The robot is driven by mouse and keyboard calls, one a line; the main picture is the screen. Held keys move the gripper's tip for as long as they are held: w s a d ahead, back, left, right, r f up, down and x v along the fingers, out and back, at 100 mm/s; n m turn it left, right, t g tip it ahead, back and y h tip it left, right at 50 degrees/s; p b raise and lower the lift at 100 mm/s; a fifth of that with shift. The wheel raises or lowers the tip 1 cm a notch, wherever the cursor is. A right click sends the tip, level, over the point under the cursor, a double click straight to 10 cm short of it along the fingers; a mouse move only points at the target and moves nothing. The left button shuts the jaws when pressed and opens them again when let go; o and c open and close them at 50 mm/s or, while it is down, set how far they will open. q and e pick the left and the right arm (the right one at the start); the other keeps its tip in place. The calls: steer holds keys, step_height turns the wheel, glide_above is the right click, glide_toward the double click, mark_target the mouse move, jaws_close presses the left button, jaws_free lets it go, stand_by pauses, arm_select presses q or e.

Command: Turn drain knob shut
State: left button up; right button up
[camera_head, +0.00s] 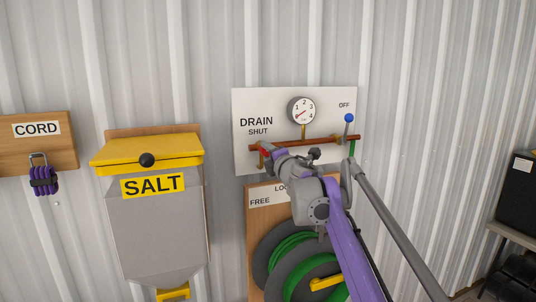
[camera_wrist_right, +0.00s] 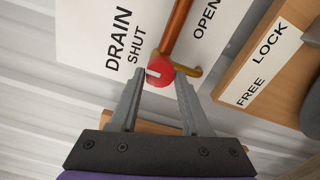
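The red drain knob (camera_wrist_right: 160,72) sits at the end of a copper pipe (camera_wrist_right: 178,28), with a white mark on its face pointing left in the wrist view, on the side of the SHUT label (camera_wrist_right: 136,45). In the head view my right gripper (camera_head: 268,152) reaches the pipe's left end, under the word SHUT, and hides most of the knob. The OPEN label (camera_wrist_right: 207,20) lies on the other side of the pipe. My left gripper is out of view.
The white drain board (camera_head: 245,101) carries a gauge (camera_head: 301,111) and a blue-tipped lever (camera_head: 349,118). A hose reel (camera_head: 266,254) is below. A yellow-lidded salt bin (camera_head: 145,220) and a cord board (camera_head: 60,158) are left. A dark box (camera_head: 516,190) stands far right.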

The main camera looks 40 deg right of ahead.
steer(key=o, duration=0.3)
arm_select(q)
steer(key=shift+s+f+b, duration=0.45)
steer(key=shift+f+b, duration=0.1)
steer(key=shift+f, duration=0.25)
steer(key=shift+s+f+b, duration=0.45)
steer(key=shift+f+b, duration=0.05)
steer(key=shift+f, duration=0.3)
arm_select(e)
steer(key=shift+v, duration=5.45)
